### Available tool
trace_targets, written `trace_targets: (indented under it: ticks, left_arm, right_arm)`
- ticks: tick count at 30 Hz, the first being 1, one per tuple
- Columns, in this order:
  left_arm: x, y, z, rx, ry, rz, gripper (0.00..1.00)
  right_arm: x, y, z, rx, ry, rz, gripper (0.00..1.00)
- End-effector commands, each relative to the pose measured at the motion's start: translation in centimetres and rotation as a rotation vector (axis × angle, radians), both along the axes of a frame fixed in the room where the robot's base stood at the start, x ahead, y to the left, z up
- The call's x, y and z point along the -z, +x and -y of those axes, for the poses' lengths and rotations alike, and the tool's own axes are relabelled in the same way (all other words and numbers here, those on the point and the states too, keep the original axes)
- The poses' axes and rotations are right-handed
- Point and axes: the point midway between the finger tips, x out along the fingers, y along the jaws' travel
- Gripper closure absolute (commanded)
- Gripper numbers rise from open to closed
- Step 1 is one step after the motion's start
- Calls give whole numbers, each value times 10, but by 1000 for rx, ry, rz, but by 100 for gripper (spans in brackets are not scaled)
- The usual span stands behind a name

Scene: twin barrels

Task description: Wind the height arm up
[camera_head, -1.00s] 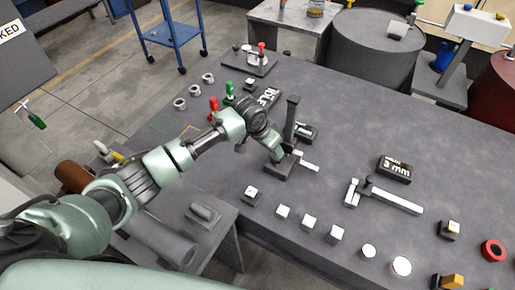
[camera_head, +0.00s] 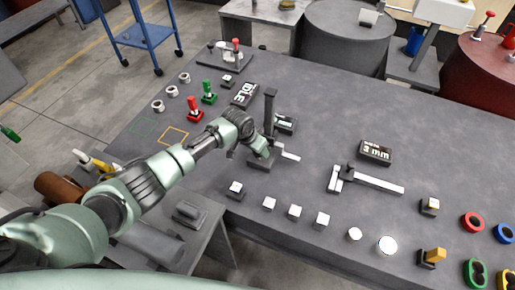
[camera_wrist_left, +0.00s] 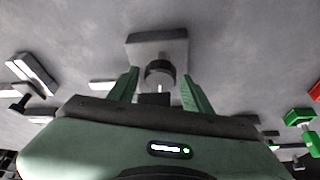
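The height gauge stands on the grey table as a dark upright post (camera_head: 269,112) on a block-like base, with a light flat bar (camera_head: 290,155) reaching out to the right. My left gripper (camera_head: 262,148) is low beside the post, and its fingers are largely hidden in the head view. In the left wrist view, my left gripper (camera_wrist_left: 160,80) has its two green fingers apart. A dark round knob (camera_wrist_left: 160,71) lies between them, in front of a grey block (camera_wrist_left: 157,42), with gaps on both sides. My right gripper is in neither view.
A small display (camera_head: 285,124) sits just behind the post, and a "3 mm" display (camera_head: 375,152) stands to the right near a caliper-like tool (camera_head: 365,181). Red (camera_head: 194,110) and green (camera_head: 208,93) handles stand behind my arm. Small blocks line the front edge.

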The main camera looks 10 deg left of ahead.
Motion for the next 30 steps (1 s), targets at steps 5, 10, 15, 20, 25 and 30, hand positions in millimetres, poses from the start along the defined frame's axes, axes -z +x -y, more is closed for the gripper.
trace_targets:
  ticks: [5, 10, 15, 20, 25, 30]
  left_arm:
    - [0, 0, 0, 0, 1, 0, 100]
    - [0, 0, -1, 6, 1, -1, 100]
    - [2, 0, -1, 50, 2, 0, 100]
    - [3, 1, -2, 137, 0, 1, 100]
    - [4, 2, -2, 278, -1, 2, 100]
    - [5, 3, -3, 438, -1, 3, 100]
  right_arm:
    - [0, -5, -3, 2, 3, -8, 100]
    - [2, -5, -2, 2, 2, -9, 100]
    - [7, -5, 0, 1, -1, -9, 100]
    - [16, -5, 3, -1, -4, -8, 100]
    - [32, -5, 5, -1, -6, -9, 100]
    - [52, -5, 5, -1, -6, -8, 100]
